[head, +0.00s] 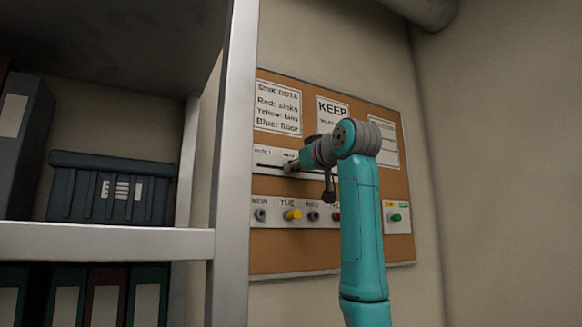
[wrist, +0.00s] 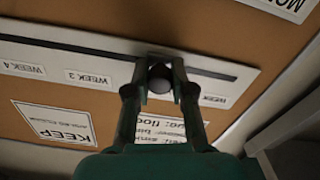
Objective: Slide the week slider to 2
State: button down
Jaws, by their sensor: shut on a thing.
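A white slider strip (head: 268,165) with a long dark slot is fixed to the cork board, and it also shows, turned over, in the wrist view (wrist: 235,88). My gripper (wrist: 160,70) is at the slot, with its fingers on both sides of the round dark slider knob (wrist: 160,80). The gripper is shut on the knob. In the wrist view, labels that seem to read WEEK 4 (wrist: 24,69) and WEEK 3 (wrist: 88,77) lie left of the knob. Another week label (wrist: 213,101) is just right. The strip between these labels is hidden behind my gripper.
Below the strip, a row of day pegs holds a yellow peg (head: 293,214) under TUE, and a green peg (head: 396,217) sits at the right. Paper notices (head: 278,106) hang above. A metal shelf unit (head: 232,150) stands close on the left. The wall at right is clear.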

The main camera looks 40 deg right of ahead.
jog(key=c, duration=1)
grip_release()
jog(key=v, duration=1.2)
